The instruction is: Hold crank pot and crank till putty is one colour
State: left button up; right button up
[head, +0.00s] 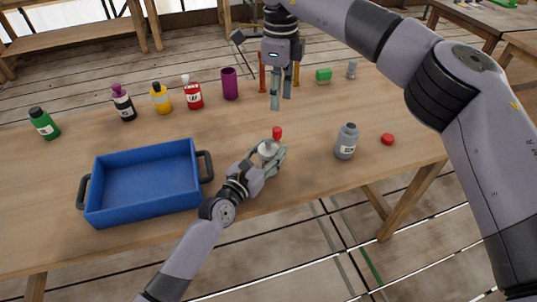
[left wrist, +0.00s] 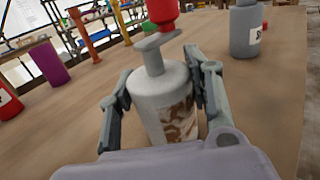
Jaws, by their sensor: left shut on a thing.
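The crank pot (head: 268,149) stands on the table right of the blue tray. In the left wrist view the pot (left wrist: 158,92) is pale grey with a crank arm and a red knob (left wrist: 164,12) on top. Its front window shows the putty (left wrist: 179,122) in brown and white swirls, not one colour. My left gripper (head: 274,152) is shut around the pot, one finger on each side. My right gripper (head: 281,100) hangs above and behind the pot, pointing down, apart from the red knob. Its fingers show a narrow gap and hold nothing visible.
The blue tray (head: 145,184) is empty. A grey bottle (head: 346,142) and a red cap (head: 387,139) are to the right. Several bottles and a purple cup (head: 230,84) line the back. The table between pot and grey bottle is clear.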

jog(key=shift+n, duration=0.4)
jog(key=shift+c, duration=1.2)
jog(key=n, duration=0.3)
jog(key=shift+w+f+t, duration=0.25)
jog(key=shift+f+t, duration=0.05)
jog(key=shift+c, duration=1.4)
jog(key=n, duration=0.3)
jog(key=n+t, duration=0.1)
jog(key=shift+w+a+f+n, duration=0.25)
jog(key=shift+w+f+n, duration=0.05)
jog(key=shift+n, duration=0.1)
grip_shut()
jog(key=n+t+y, duration=0.1)
jog(key=n+t, duration=0.2)
jog(key=n, duration=1.4)
send_over(273, 139)
jog(key=w+a, duration=0.1)
jog(key=w, duration=0.2)
notch_tip(273, 139, down, 7)
jog(key=shift+w+a, duration=0.15)
jog(key=shift+f, duration=0.1)
jog(key=shift+f, duration=1.4)
